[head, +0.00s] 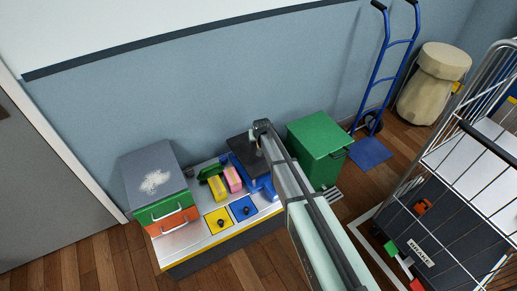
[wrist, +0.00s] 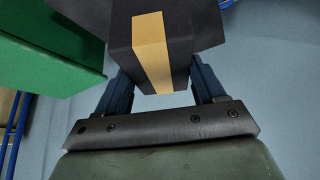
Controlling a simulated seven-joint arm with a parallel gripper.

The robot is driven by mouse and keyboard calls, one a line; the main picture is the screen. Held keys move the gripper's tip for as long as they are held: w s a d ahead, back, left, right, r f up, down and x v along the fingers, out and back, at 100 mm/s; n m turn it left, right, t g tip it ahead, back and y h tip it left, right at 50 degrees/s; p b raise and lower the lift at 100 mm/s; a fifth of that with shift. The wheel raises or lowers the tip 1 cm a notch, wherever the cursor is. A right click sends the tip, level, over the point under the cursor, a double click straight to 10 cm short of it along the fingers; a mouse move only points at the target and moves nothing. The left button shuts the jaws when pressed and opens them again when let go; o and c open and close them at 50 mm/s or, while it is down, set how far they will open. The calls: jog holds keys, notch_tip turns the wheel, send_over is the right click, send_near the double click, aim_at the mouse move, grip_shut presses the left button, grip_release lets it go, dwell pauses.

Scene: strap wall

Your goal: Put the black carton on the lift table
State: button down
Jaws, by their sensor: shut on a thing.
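The black carton (wrist: 195,25), with a tan tape stripe, fills the upper middle of the wrist view. My gripper (wrist: 162,82) is shut on it, with a dark blue finger at each side. In the head view, the carton (head: 243,147) shows as a dark shape just left of my gripper (head: 262,132), partly hidden by the arm. A blue structure (head: 262,186), which looks like the lift table, is just below it on the bench. I cannot tell whether the carton touches it.
The metal bench (head: 185,247) holds a grey-topped drawer unit (head: 152,180), yellow and blue knobbed plates (head: 218,220), and yellow, pink and green blocks (head: 218,188). A green cabinet (head: 318,147) stands to the right, with a blue hand truck (head: 390,60) and wire cage trolley (head: 440,150) beyond.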

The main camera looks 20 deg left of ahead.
jog(key=shift+f, duration=3.05)
jog(key=shift+f, duration=0.1)
jog(key=shift+c, duration=0.5)
grip_release()
jog(key=v, duration=1.2)
